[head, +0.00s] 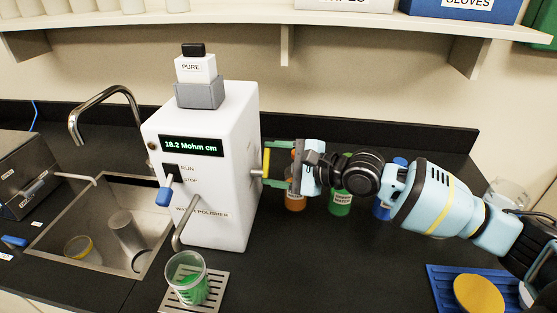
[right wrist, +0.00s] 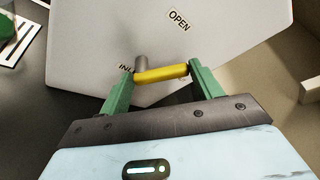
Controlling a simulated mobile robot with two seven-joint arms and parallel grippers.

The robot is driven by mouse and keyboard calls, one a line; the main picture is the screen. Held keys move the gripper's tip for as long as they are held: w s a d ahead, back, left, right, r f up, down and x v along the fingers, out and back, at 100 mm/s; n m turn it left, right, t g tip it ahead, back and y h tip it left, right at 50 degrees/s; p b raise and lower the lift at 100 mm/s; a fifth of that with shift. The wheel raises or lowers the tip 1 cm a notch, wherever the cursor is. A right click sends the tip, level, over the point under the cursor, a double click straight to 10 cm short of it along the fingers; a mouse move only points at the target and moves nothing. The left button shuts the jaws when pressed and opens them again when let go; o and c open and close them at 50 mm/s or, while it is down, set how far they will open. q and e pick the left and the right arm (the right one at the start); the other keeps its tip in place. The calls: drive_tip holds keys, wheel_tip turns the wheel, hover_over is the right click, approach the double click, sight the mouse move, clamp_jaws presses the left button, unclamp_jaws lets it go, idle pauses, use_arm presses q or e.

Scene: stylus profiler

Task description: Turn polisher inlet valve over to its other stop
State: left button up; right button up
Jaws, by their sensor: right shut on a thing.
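The water polisher (head: 205,190) is a white box standing on the dark bench, its display reading 18.2 Mohm cm. Its inlet valve has a yellow lever (head: 266,161) on the right side wall. My right gripper (head: 270,164) reaches in from the right and is shut on this lever. In the right wrist view the yellow lever (right wrist: 160,74) lies across between the green fingers, with a grey stem (right wrist: 141,62) behind it. An OPEN label (right wrist: 179,21) is above right of the lever. A partly hidden label beginning "IN" (right wrist: 124,68) is at its left. My left gripper is not in view.
Several bottles, one orange (head: 296,200) and one green (head: 341,200), stand behind my right arm. A beaker with green contents (head: 187,279) sits on a drip grate (head: 214,290) at the front. A blue tray (head: 440,290) lies at lower right. A sink (head: 75,215) is left.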

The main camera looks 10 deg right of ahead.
drive_tip(key=shift+s+a+r+n+t+p, duration=0.1)
drive_tip(key=shift+s+r+n+t+p, duration=0.1)
drive_tip(key=shift+n, duration=0.2)
drive_tip(key=shift+s+r+n+t+p, duration=0.1)
drive_tip(key=shift+n+t+p, duration=0.1)
drive_tip(key=shift+n, duration=0.2)
drive_tip(key=shift+s+a+f+n+t, duration=0.1)
drive_tip(key=shift+f+n+t, duration=0.2)
drive_tip(key=shift+n, duration=0.4)
drive_tip(key=shift+s+a+f+n+t+y, duration=0.1)
drive_tip(key=shift+s+n+t+y, duration=0.1)
drive_tip(key=shift+n, duration=0.35)
drive_tip(key=shift+s+f+n+t+y, duration=0.1)
drive_tip(key=shift+n+t+y, duration=0.1)
drive_tip(key=shift+n, duration=0.35)
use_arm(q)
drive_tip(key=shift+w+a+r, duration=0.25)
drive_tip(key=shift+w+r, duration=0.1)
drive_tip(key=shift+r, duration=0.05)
use_arm(e)
drive_tip(key=shift+s+n, duration=0.1)
drive_tip(key=shift+n, duration=0.3)
drive_tip(key=o, duration=1)
drive_tip(key=shift+a, duration=0.1)
